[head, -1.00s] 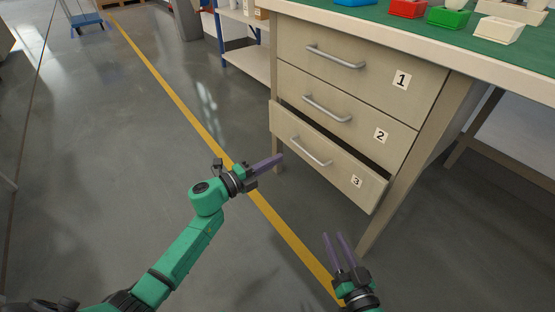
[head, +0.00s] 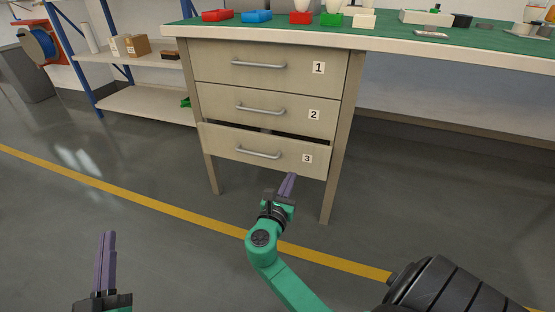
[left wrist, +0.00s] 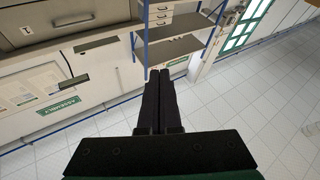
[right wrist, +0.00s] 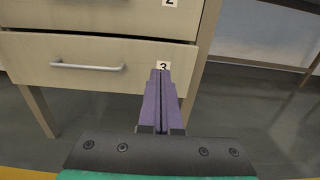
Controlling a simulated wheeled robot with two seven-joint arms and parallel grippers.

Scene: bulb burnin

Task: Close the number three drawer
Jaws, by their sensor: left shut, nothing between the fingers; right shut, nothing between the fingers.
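The number three drawer (head: 225,143) is the lowest of three in the bench. It stands partly open, with a dark gap above its front. Its silver handle (head: 258,153) and label 3 (head: 307,158) face me. My right gripper (head: 289,178) is shut and empty, its purple fingers pointing at the drawer's lower right part. In the right wrist view the drawer front (right wrist: 60,75) fills the upper left, and the fingertips (right wrist: 160,72) overlap the label's lower edge. I cannot tell whether they touch. My left gripper (head: 108,235) is shut and empty, well left of the drawer.
Drawers one (head: 215,62) and two (head: 215,98) above look shut. The green bench top (head: 390,33) holds coloured bins. A shelf unit (head: 140,103) stands left of the bench. The floor in front, crossed by a yellow line (head: 180,212), is clear.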

